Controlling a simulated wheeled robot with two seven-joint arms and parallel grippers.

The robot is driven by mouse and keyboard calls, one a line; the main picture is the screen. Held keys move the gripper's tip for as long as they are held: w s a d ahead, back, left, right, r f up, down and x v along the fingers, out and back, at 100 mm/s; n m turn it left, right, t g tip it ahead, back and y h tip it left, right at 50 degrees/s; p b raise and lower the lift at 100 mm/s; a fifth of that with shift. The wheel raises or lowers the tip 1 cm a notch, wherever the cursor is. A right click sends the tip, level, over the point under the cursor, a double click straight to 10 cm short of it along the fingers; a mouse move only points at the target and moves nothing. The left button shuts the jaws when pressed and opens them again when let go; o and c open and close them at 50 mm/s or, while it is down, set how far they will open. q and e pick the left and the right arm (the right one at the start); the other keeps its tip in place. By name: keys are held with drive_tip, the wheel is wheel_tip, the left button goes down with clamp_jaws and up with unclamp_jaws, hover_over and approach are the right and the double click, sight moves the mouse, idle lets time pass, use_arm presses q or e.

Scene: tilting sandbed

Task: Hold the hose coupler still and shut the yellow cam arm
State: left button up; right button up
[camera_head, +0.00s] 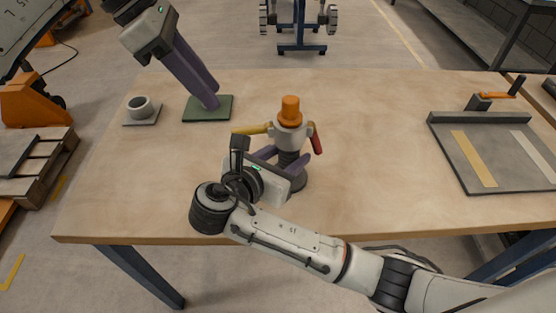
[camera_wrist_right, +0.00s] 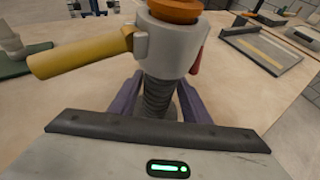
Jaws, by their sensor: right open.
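The hose coupler (camera_head: 290,135) stands upright on the table, a pale grey body with an orange plug (camera_head: 290,110) on top and a black ribbed hose (camera_wrist_right: 160,97) below. Its yellow cam arm (camera_head: 250,129) sticks out to the left, nearly level; it is large in the right wrist view (camera_wrist_right: 80,55). A red cam arm (camera_head: 316,138) hangs down on the right side. My right gripper (camera_head: 284,160) is open, its purple fingers on either side of the ribbed hose below the body; contact cannot be told. My left gripper (camera_head: 212,100) is above the green mat, its finger gap unclear.
The green mat (camera_head: 192,115) lies at the back left, beside a grey cup (camera_head: 140,106) on a small plate. A grey tray (camera_head: 455,160) with yellow and white strips and an orange crank handle (camera_head: 497,95) are at the right. The table between coupler and tray is clear.

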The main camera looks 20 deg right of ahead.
drive_tip(key=shift+x, duration=2.35)
drive_tip(key=c, duration=1)
use_arm(q)
drive_tip(key=c, duration=0.6)
use_arm(e)
clamp_jaws()
use_arm(q)
drive_tip(key=shift+s+r+m, duration=0.2)
drive_tip(key=shift+s+m, duration=0.1)
drive_tip(key=shift+m, duration=0.3)
clamp_jaws()
use_arm(e)
drive_tip(key=shift+f, duration=0.1)
drive_tip(key=shift+a, duration=0.1)
use_arm(q)
drive_tip(key=s+r+m+t+y, duration=0.1)
drive_tip(key=s+r+m+t, duration=0.1)
drive_tip(key=s+m, duration=0.3)
drive_tip(key=s+d+r+m+t+y, duration=0.1)
drive_tip(key=s+m+t, duration=0.3)
drive_tip(key=m, duration=0.9)
drive_tip(key=shift+s+r+t, duration=0.35)
drive_tip(key=shift+r+t, duration=0.1)
drive_tip(key=shift+t, duration=0.15)
